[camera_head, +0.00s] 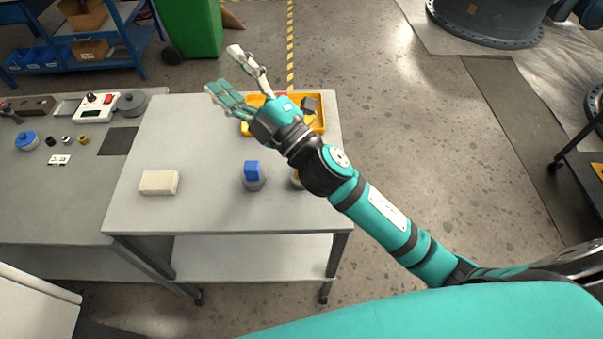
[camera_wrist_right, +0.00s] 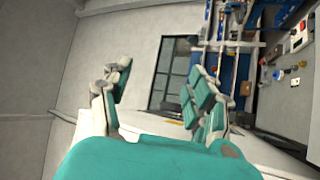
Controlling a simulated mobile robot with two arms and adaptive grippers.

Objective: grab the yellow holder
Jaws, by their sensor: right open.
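A small yellow piece (camera_head: 295,177), likely the yellow holder, shows at the right of the grey table. My right forearm covers most of it, so its shape is hidden. My right gripper (camera_head: 222,70) is open and empty, above the table's far edge and well beyond the yellow piece. Its spread fingers also show in the right wrist view (camera_wrist_right: 157,80), with nothing between them; the yellow piece cannot be made out there. My left gripper is not in view.
On the table (camera_head: 215,130) are a blue-topped grey piece (camera_head: 253,174), a cream block (camera_head: 159,183) and a yellow tray (camera_head: 319,116) partly behind my wrist. A workbench (camera_head: 60,210) with small parts adjoins at left. A green bin (camera_head: 190,28) stands behind.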

